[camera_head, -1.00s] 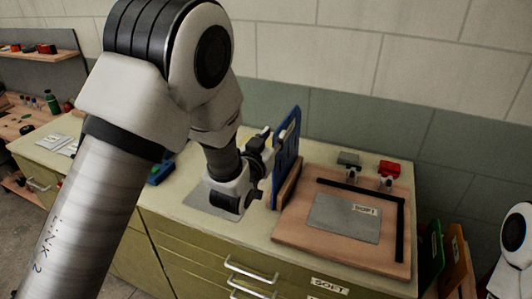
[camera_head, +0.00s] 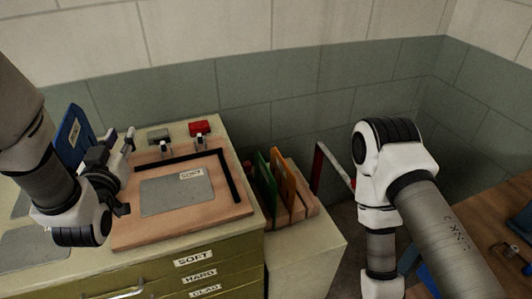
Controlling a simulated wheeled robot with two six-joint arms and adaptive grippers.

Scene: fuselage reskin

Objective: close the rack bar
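A red and white bar (camera_head: 318,166), which looks like the rack bar, stands up behind the small rack (camera_head: 296,205) and slants down to the right. Its right end passes behind my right arm. The rack holds upright green and orange panels. My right arm comes down at the right of the rack, and its gripper is below the picture. My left gripper (camera_head: 127,172) is over the cabinet top at the left, beside the blue panel (camera_head: 72,137). Its fingers look apart with nothing between them.
A wooden board (camera_head: 225,207) with a black corner guide and a grey sheet (camera_head: 177,194) labelled SOFT lies on the cabinet. Grey (camera_head: 159,136) and red (camera_head: 199,128) clamps stand behind it. A wooden table (camera_head: 480,190) is at the far right.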

